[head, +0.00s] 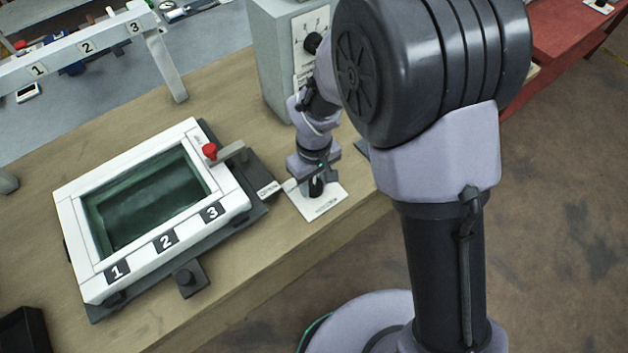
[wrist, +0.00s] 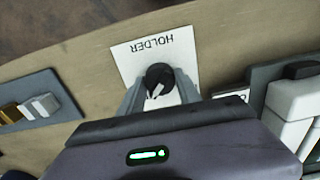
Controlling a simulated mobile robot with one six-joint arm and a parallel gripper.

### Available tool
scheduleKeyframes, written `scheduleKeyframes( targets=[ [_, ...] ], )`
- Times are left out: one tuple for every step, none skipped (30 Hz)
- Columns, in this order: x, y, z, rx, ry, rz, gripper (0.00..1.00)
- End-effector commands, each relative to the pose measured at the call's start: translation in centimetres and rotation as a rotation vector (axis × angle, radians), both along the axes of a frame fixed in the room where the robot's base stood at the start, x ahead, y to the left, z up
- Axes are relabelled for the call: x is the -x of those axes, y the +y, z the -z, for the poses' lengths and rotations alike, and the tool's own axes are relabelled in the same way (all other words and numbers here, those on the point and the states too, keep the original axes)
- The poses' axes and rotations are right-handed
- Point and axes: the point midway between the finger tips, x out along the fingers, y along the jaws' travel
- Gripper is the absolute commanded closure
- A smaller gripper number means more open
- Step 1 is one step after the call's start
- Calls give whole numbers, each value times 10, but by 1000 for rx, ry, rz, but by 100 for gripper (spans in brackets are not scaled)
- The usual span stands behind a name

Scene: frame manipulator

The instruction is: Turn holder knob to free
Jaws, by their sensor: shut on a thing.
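The holder knob (wrist: 158,78) is a round black knob with a white pointer mark, on a white plate labelled HOLDER (wrist: 128,60). In the wrist view the two fingers of my gripper (wrist: 160,92) are on either side of the knob and shut on it. In the head view my gripper (head: 315,180) points down over the white plate (head: 318,207), and the knob (head: 316,190) is mostly hidden by it. The pointer slants in the wrist view; the setting it marks cannot be read.
Left of the plate lies a white frame (head: 75,222) numbered 1, 2, 3 around a dark green panel, with a red-tipped lever (head: 209,151). An OPEN label (head: 269,188) is beside the plate. A grey box (head: 274,60) with another knob stands behind. The table's front edge is close.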

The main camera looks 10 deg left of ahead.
Motion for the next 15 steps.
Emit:
scheduleKeyframes(
  targets=[
    [0, 0, 0, -1, -1, 2, 58],
    [0, 0, 0, -1, -1, 1, 52],
    [0, 0, 0, -1, -1, 1, 44],
    [0, 0, 0, 0, 0, 1, 38],
    [0, 0, 0, 0, 0, 1, 38],
    [0, 0, 0, 0, 0, 1, 38],
    [0, 0, 0, 0, 0, 1, 38],
    [0, 0, 0, 0, 0, 1, 38],
    [0, 0, 0, 0, 0, 0, 38],
    [0, 0, 0, 0, 0, 0, 38],
    [0, 0, 0, 0, 0, 0, 38],
    [0, 0, 0, 0, 0, 0, 38],
    [0, 0, -1, 0, 0, 0, 38],
    [0, 0, -3, -1, -1, 0, 38],
    [0, 0, -8, -2, -1, 0, 38]
  ],
)
